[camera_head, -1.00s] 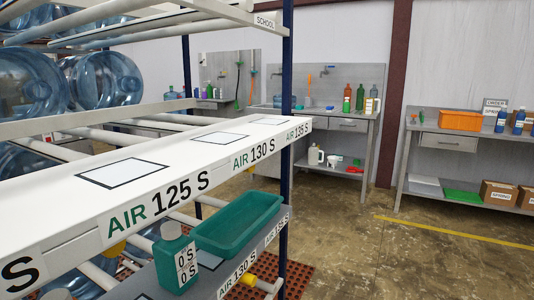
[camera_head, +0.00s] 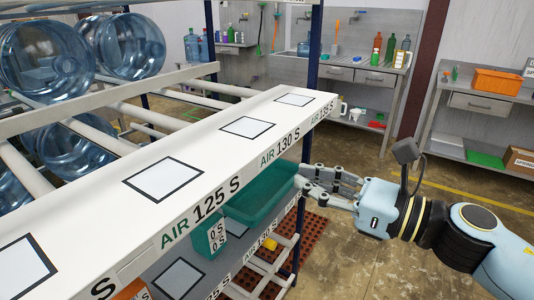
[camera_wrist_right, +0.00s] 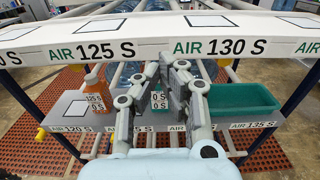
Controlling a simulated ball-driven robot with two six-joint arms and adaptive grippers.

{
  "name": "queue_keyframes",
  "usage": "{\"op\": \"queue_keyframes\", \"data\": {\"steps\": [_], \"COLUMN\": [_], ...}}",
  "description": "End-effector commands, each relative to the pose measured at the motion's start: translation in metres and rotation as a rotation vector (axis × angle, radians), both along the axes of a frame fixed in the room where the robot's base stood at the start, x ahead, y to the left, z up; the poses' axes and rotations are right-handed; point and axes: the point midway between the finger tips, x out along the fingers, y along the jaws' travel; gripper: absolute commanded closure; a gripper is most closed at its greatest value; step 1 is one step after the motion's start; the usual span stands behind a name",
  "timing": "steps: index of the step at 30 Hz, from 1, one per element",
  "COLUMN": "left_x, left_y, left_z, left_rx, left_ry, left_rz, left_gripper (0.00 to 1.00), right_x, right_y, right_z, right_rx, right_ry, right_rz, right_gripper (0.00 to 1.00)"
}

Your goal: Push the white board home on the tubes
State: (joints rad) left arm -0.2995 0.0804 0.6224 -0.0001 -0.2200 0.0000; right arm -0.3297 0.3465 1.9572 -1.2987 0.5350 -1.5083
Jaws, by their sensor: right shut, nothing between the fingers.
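The white board (camera_head: 205,150) runs along the rack, with black-outlined white squares on top and AIR 125 S and AIR 130 S labels on its front. Its front face also shows in the right wrist view (camera_wrist_right: 155,47). White tubes (camera_head: 25,180) run back from behind it; their ends under the board are hidden. My left gripper is out of view.
A lower shelf holds a green tray (camera_head: 262,205), a green bottle (camera_wrist_right: 159,100) and an orange bottle (camera_wrist_right: 97,90). A blue rack post (camera_head: 309,110) stands at the board's far end. Large blue jugs (camera_head: 45,60) lie behind. Open floor is to the right.

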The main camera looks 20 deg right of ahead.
Motion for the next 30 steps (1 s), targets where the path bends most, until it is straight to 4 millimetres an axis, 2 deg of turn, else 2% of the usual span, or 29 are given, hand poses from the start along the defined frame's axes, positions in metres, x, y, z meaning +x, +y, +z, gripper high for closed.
{"op": "queue_keyframes", "data": {"steps": [1,6,12,27,30], "left_x": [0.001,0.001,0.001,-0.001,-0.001], "left_y": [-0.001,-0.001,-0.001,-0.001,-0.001], "left_z": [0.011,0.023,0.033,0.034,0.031], "left_rx": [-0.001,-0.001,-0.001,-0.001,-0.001], "left_ry": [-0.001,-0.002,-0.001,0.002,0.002], "left_rz": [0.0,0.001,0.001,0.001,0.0], "left_gripper": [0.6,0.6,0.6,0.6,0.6], "right_x": [0.011,0.037,0.057,0.065,0.074], "right_y": [0.008,0.029,0.045,0.05,0.057], "right_z": [0.007,0.005,0.002,0.0,0.0], "right_rx": [0.007,0.007,0.003,0.001,0.004], "right_ry": [-0.003,0.001,0.001,0.001,0.0], "right_rz": [-0.003,0.0,0.0,0.0,-0.001], "right_gripper": [1.0,1.0,1.0,1.0,1.0]}}
